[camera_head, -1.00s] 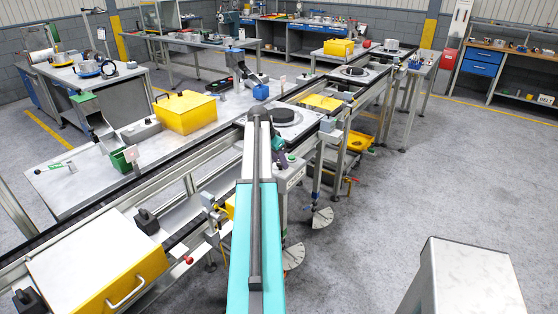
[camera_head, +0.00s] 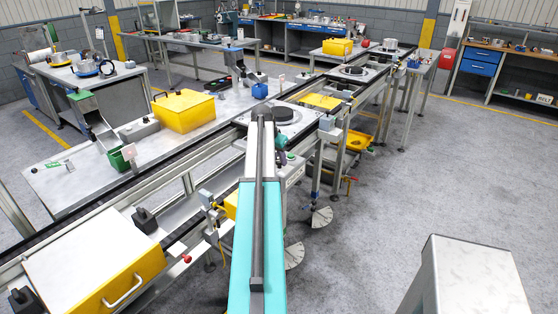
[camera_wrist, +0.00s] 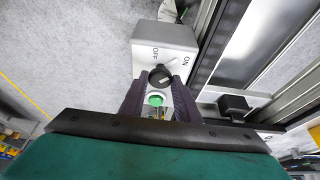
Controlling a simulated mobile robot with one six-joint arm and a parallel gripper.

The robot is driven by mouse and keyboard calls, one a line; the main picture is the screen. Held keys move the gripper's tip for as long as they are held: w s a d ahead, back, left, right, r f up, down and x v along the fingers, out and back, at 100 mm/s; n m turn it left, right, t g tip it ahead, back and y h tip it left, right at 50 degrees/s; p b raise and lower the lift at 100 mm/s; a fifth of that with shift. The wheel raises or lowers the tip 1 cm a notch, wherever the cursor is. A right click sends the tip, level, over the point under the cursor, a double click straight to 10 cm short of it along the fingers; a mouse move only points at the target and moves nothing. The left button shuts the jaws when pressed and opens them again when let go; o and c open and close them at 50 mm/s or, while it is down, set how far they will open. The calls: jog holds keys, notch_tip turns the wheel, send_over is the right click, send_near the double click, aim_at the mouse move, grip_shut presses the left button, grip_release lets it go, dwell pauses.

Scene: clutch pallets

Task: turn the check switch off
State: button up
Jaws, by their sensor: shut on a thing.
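The check switch is a black round knob (camera_wrist: 160,77) on a light grey box (camera_wrist: 163,38) marked OFF and ON, in the wrist view. My gripper (camera_wrist: 159,84) is shut on the knob, one dark finger on each side. A pale mark shows on the knob, but I cannot tell surely which label it points at. A green button (camera_wrist: 156,99) shows between the fingers, close to the knob. In the head view the box (camera_head: 294,172) is beside the conveyor, partly behind my arm, and the knob is hidden.
The conveyor frame runs along the box's side. A black block (camera_wrist: 234,103) sits on it in the wrist view. A round black disc (camera_head: 279,113) lies on a plate beyond my arm. A yellow case (camera_head: 185,111) stands on the bench. Grey floor is open at right.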

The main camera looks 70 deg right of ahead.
jog(key=n+t, duration=0.1)
jog(key=n, duration=0.1)
jog(key=n+b, duration=0.1)
jog(key=n, duration=0.1)
jog(key=shift+s+a+f+n+t, duration=0.1)
jog(key=shift+s+n+t, duration=0.2)
jog(key=shift+s+t, duration=0.1)
jog(key=shift+s+n+t+y+b, duration=0.1)
jog(key=shift+n+t+y+b, duration=0.4)
jog(key=shift+n, duration=1.7)
jog(key=shift+t, duration=0.3)
jog(key=o, duration=1)
jog(key=shift+r, duration=0.25)
jog(key=shift+a+b+v, duration=0.2)
jog(key=shift+b+v, duration=1.35)
jog(key=shift+v, duration=5.15)
jog(key=shift+s+f, duration=0.1)
jog(key=shift+f, duration=0.05)
